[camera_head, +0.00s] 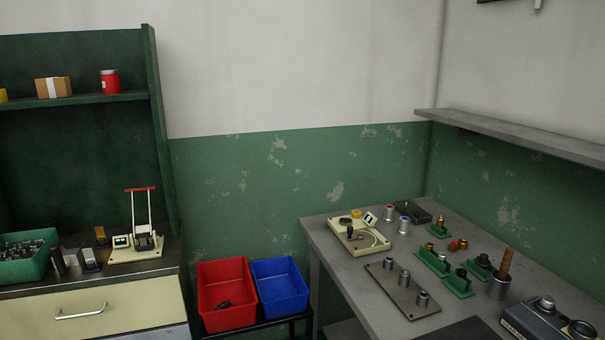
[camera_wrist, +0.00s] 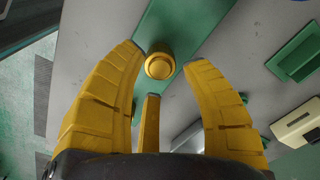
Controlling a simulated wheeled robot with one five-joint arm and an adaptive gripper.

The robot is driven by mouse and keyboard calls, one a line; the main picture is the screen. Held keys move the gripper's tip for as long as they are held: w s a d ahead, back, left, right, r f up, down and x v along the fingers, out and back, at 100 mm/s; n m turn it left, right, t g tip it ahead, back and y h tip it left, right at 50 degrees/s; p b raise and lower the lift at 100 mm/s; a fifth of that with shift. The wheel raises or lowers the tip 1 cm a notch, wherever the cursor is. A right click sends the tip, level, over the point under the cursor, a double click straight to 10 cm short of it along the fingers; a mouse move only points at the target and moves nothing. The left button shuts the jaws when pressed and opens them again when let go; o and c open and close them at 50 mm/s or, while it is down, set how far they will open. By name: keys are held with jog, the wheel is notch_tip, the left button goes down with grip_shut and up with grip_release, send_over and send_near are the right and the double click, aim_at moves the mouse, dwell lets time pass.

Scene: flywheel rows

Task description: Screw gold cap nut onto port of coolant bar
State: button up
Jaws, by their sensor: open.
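In the wrist view, a round gold cap nut (camera_wrist: 160,66) shows against a flat green strip (camera_wrist: 188,22). The yellow fingers of my gripper (camera_wrist: 166,57) are spread, with a fingertip to either side of the gold nut. I cannot tell whether they touch it or how far below them it is. I cannot tell which thing is the coolant bar. My gripper is not visible in the head view.
A cream device (camera_head: 357,235) and a grey plate with metal posts (camera_head: 385,283) stand on the table. Red (camera_head: 225,291) and blue (camera_head: 280,285) bins stand to the left.

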jog(key=n, duration=0.6)
jog(key=shift+n, duration=0.3)
jog(key=n, duration=2.1)
dwell(0.7)
jog(key=shift+f, duration=0.2)
jog(key=shift+f+b, duration=1.35)
